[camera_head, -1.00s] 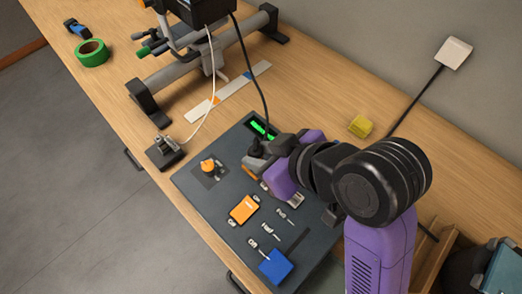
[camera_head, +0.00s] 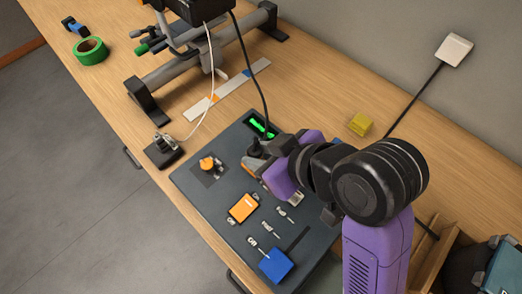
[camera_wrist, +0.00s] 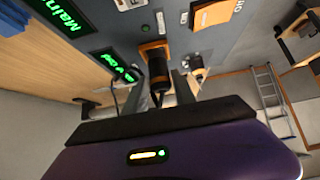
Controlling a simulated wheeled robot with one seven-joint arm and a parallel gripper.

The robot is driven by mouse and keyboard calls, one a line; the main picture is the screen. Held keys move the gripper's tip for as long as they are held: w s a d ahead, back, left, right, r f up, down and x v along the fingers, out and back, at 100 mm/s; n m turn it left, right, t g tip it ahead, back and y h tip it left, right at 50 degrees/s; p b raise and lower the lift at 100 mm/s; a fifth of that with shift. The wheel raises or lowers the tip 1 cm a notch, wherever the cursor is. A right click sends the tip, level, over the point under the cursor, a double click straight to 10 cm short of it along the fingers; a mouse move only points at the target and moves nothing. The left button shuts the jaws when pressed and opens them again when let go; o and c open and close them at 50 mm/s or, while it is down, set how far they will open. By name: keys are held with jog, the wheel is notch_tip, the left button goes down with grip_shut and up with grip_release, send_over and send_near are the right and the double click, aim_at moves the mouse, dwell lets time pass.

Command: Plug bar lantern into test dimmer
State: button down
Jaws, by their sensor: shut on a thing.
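My gripper (camera_head: 262,158) is shut on a black plug and stands low over the far end of the grey dimmer panel (camera_head: 208,190). In the wrist view the black plug (camera_wrist: 158,70) sits between my two fingers (camera_wrist: 160,92). Its front end meets an orange-rimmed socket (camera_wrist: 153,45); how deep it sits I cannot tell. A black cable (camera_head: 249,75) runs from the plug up to the black lantern (camera_head: 203,8) on a grey stand. Green lit displays (camera_head: 262,126) show beside the plug, also in the wrist view (camera_wrist: 115,65).
The panel carries an orange switch (camera_head: 243,208), an orange knob (camera_head: 207,163), a blue block (camera_head: 275,265) and several small levers. A black block with a metal connector (camera_head: 163,150) and a white cable lies left of the panel. A yellow block (camera_head: 361,124) and green tape (camera_head: 90,51) lie on the table.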

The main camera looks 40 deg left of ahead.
jog(key=shift+f, duration=0.5)
dwell(1.1)
jog(key=c, duration=0.9)
grip_release()
jog(key=shift+c, duration=0.2)
jog(key=shift+d+r, duration=0.1)
jog(key=v, duration=0.7)
jog(key=shift+d+r, duration=0.15)
jog(key=shift+r, duration=0.05)
